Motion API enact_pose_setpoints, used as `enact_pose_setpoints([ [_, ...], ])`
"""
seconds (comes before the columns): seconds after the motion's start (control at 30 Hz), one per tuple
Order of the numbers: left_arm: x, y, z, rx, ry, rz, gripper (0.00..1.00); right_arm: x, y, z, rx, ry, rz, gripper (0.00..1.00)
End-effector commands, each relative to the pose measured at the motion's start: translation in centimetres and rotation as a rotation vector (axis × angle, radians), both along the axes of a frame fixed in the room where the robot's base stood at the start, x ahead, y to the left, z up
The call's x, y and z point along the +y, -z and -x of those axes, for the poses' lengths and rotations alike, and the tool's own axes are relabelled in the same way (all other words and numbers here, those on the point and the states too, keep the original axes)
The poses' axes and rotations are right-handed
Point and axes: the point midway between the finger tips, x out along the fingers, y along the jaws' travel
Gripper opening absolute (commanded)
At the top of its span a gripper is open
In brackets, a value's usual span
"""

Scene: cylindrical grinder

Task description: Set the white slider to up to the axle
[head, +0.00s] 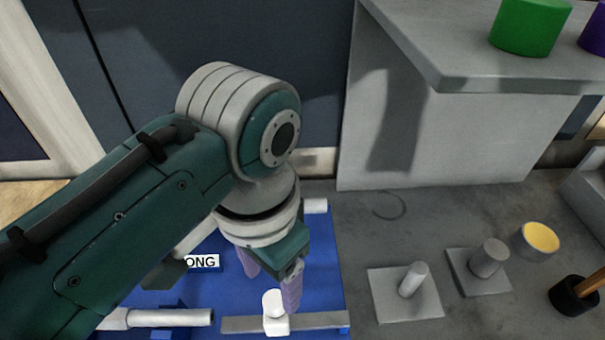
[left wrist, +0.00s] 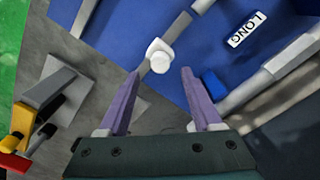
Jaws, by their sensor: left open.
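The white slider (head: 274,310) sits on a grey rail (head: 318,320) at the front of the blue board. In the left wrist view the slider (left wrist: 160,56) lies just beyond and between my purple fingertips. My left gripper (head: 271,284) is open, pointing down over the slider, with no clear contact visible. A pale cylindrical shaft, possibly the axle (head: 172,317), lies left of the rail; a similar shaft (left wrist: 292,62) shows at the right of the left wrist view. My left forearm hides much of the board. My right gripper is not in view.
The blue board (head: 325,265) carries a LONG label (head: 203,262). Right of it stand two grey pegs on square plates (head: 405,305), a yellow-topped cup (head: 537,240) and a black pot (head: 575,296). A grey shelf (head: 470,70) holds a green cylinder (head: 530,27).

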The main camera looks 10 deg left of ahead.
Motion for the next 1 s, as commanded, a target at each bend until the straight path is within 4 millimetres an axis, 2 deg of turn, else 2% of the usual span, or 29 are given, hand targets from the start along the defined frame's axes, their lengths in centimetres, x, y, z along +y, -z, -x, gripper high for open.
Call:
enact_pose_setpoints([
  [0.03, 0.0, 1.3, 0.1, 0.004, 0.0, -0.001, 0.66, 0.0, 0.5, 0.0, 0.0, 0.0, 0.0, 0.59],
  [0.1, 0.0, 2.7, 0.1, 0.004, -0.001, -0.001, 0.66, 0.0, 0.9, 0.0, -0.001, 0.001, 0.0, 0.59],
  [0.3, 0.0, 5.5, 0.1, 0.001, -0.001, 0.0, 0.66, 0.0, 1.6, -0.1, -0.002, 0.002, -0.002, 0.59],
  [0.43, 0.0, 6.1, 0.1, -0.001, -0.001, 0.0, 0.66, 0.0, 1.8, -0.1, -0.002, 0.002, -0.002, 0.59],
  [0.7, 0.0, 6.2, 0.0, -0.002, -0.001, 0.001, 0.65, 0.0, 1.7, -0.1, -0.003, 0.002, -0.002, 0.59],
  [1.0, 0.0, 6.1, 0.0, -0.001, -0.001, 0.0, 0.31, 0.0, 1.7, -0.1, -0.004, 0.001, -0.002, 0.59],
])
